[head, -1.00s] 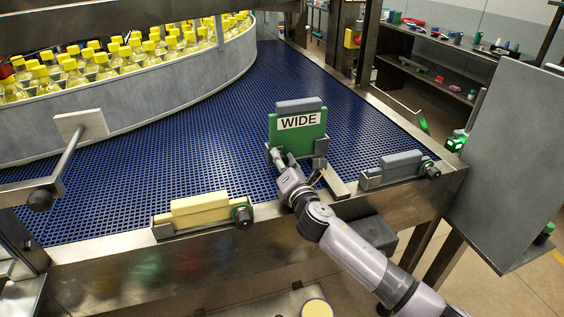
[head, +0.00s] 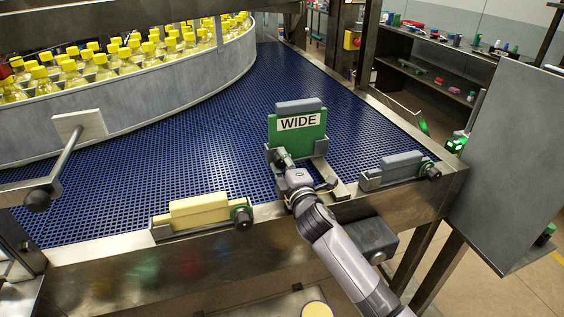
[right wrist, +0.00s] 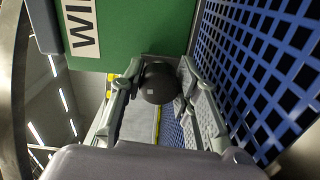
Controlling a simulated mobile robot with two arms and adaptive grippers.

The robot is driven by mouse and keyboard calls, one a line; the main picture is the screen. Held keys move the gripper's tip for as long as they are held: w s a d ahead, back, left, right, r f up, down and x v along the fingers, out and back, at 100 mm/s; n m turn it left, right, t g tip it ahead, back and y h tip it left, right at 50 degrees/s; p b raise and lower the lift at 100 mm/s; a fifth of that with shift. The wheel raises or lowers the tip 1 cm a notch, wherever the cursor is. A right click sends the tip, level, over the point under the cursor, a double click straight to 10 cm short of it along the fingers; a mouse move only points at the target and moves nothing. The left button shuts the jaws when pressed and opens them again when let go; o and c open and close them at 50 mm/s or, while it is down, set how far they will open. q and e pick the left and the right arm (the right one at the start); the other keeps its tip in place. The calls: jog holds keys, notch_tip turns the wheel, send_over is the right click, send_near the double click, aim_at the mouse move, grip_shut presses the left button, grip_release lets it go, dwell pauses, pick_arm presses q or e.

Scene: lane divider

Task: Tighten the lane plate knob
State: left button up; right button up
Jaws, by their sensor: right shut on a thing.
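The green lane plate marked WIDE (head: 308,139) stands upright in a metal bracket on the blue conveyor mesh; it also shows in the right wrist view (right wrist: 140,38). Its round black knob (right wrist: 159,84) shows in the right wrist view, below the plate's edge. My right gripper (head: 284,162) reaches in from the front at the plate's lower left. In the right wrist view, its fingers (right wrist: 157,92) are on both sides of the knob and shut on it. In the head view the gripper hides the knob. My left gripper is not in view.
A cream block with a black knob (head: 198,210) sits at the conveyor's front edge, left of my arm. A grey block with a knob (head: 400,165) sits to the right. Yellow-capped bottles (head: 110,60) stand behind a curved wall. Open mesh lies behind the plate.

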jog(key=shift+f+m, duration=0.2)
jog(key=shift+m, duration=0.5)
jog(key=o, duration=1.2)
jog(key=shift+r, duration=0.1)
